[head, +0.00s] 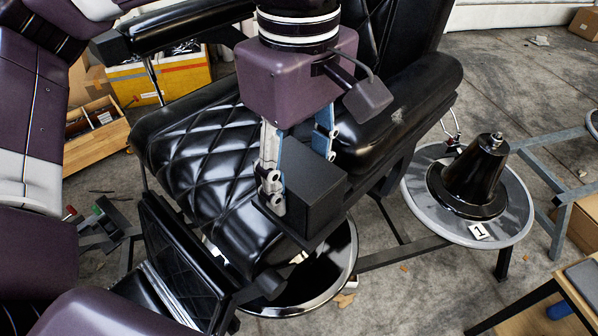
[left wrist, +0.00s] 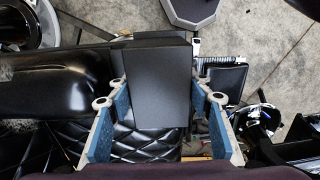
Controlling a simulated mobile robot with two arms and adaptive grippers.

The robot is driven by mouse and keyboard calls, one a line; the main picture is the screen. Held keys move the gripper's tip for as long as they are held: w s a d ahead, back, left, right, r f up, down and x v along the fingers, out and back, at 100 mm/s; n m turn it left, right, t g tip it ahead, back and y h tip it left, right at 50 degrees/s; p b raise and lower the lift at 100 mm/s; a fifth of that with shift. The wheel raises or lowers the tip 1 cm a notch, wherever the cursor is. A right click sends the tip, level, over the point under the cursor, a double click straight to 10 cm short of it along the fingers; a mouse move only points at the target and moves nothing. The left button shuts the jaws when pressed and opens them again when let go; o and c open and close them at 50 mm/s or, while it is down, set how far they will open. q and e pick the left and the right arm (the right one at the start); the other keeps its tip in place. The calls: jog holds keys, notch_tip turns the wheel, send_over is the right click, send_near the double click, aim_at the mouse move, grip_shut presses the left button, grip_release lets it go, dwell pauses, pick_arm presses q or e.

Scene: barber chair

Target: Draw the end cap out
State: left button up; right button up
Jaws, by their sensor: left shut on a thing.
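The end cap (head: 318,195) appears to be the dark grey box-shaped piece with a thin flat plate along its lower edge. My left gripper (head: 299,165) comes down from above and is shut on it, one finger on each side. In the left wrist view the end cap (left wrist: 157,85) fills the space between the fingers of the left gripper (left wrist: 160,101). It is in front of the near end of the black padded armrest (head: 400,112), over the quilted seat's right front. I cannot tell whether it still touches the chair. My right gripper is not in view.
The quilted black seat (head: 200,155) lies beneath and left of the gripper. A footrest panel (head: 180,265) stands at the front. A grey disc with a black cone (head: 475,180) sits on a metal frame at right. A yellow box (head: 160,78) and wooden crate (head: 97,140) are at left.

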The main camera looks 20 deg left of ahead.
aim_at(299, 166)
pick_arm(q)
jog(key=shift+r, duration=0.1)
jog(key=shift+r, duration=0.2)
jog(key=shift+r+p, duration=0.95)
jog(key=shift+r, duration=0.3)
jog(key=shift+r+p, duration=0.85)
jog(key=shift+r, duration=0.65)
